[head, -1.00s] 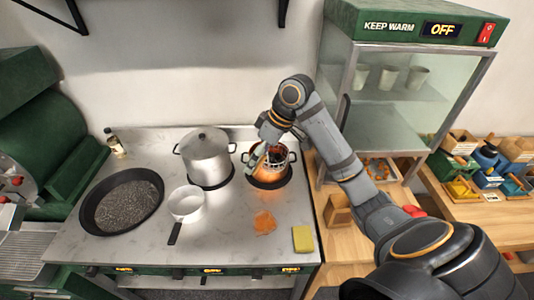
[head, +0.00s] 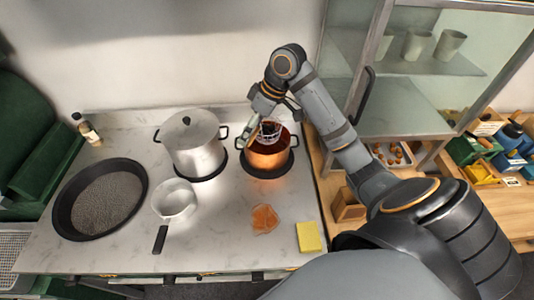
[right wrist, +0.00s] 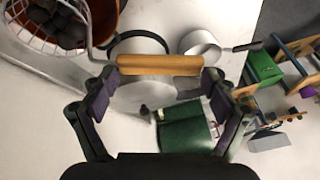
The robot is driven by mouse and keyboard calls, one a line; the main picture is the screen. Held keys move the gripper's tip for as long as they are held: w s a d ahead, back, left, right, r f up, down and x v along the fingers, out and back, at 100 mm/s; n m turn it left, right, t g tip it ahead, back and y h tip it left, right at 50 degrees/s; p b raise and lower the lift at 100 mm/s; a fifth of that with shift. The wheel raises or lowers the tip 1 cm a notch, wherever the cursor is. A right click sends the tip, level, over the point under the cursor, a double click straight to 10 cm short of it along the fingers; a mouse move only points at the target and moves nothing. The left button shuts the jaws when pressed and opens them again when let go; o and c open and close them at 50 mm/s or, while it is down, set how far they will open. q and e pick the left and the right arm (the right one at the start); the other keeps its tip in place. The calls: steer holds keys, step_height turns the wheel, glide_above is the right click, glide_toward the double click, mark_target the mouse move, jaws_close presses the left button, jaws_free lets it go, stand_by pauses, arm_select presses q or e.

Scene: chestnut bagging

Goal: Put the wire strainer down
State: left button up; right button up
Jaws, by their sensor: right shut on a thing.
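My right gripper (right wrist: 160,97) is shut on the wooden handle (right wrist: 160,65) of the wire strainer. The strainer's wire basket (right wrist: 38,28) is at the upper left of the right wrist view, in front of the copper pot (right wrist: 108,20) and dark lumps. I cannot tell whether those lumps lie in the basket or the pot. In the head view, the strainer basket (head: 269,130) is at the back of the copper pot's mouth (head: 268,160), with my right gripper (head: 248,126) to its left. My left gripper is out of view.
A lidded steel pot (head: 195,148), a white saucepan (head: 175,199) and a wide black pan (head: 100,200) stand on the pale counter (head: 220,235). An orange patch (head: 265,219) and yellow sponge (head: 309,237) lie in front. A glass cabinet (head: 410,100) stands right.

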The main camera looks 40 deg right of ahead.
steer(key=shift+w+f, duration=0.15)
steer(key=shift+f, duration=0.15)
step_height(320, 180, down, 10)
steer(key=p, duration=0.2)
steer(key=shift+r, duration=0.2)
steer(key=o, duration=0.9)
steer(key=shift+f, duration=0.1)
steer(key=shift+o, duration=1.2)
